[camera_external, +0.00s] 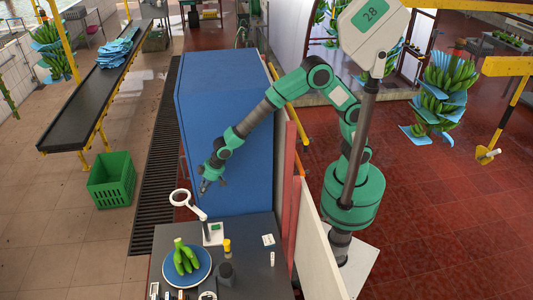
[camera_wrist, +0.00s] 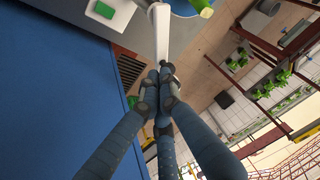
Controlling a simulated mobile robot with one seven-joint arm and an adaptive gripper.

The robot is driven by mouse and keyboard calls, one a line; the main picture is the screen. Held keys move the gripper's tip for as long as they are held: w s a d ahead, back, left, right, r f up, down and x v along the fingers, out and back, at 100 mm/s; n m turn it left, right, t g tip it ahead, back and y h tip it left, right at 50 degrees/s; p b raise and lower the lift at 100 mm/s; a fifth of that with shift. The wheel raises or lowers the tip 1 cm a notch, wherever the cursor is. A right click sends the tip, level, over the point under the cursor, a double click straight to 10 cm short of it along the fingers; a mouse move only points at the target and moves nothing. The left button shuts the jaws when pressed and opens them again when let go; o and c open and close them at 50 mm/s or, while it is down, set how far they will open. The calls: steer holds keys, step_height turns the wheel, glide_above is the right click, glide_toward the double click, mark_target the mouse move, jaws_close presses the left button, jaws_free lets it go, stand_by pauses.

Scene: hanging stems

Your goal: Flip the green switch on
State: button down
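A white ring lamp (camera_external: 180,198) stands on the dark table, and its jointed arm rises from a white base (camera_external: 212,238). A small green patch, which looks like the green switch (camera_external: 216,227), is on that base. In the wrist view the green switch (camera_wrist: 105,8) shows at the top left on its white base; I cannot tell its position. My gripper (camera_external: 203,188) is above the table's far edge, behind and above the lamp base. In the wrist view my gripper's fingers (camera_wrist: 160,82) are drawn together, with nothing seen held. The white lamp arm (camera_wrist: 162,35) appears beyond the fingertips.
A blue plate (camera_external: 205,266) with green bananas (camera_external: 183,257), a dark cup (camera_external: 225,273) and a yellow-capped item (camera_external: 227,247) are on the table (camera_external: 255,280). A large blue cabinet (camera_external: 222,125) stands behind it. A green crate (camera_external: 112,180) is on the floor at left.

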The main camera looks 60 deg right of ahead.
steer(key=s+d+f+n+g+h, duration=0.1)
steer(key=s+d+f, duration=0.1)
steer(key=f, duration=0.4)
steer(key=s+d+f+n+h, duration=0.1)
steer(key=s+d+f, duration=0.1)
steer(key=f, duration=0.4)
steer(key=shift+d+f+g+p, duration=0.2)
steer(key=shift+d+g+p, duration=0.2)
steer(key=shift+d, duration=0.45)
steer(key=shift+f, duration=0.15)
glide_above(217, 227)
steer(key=f, duration=1.1)
steer(key=shift+s+d+f+p, duration=0.1)
steer(key=shift+d+f+p, duration=0.25)
steer(key=shift+p, duration=0.05)
steer(key=shift+s+f, duration=0.1)
steer(key=shift+f, duration=0.7)
steer(key=shift+f, duration=0.1)
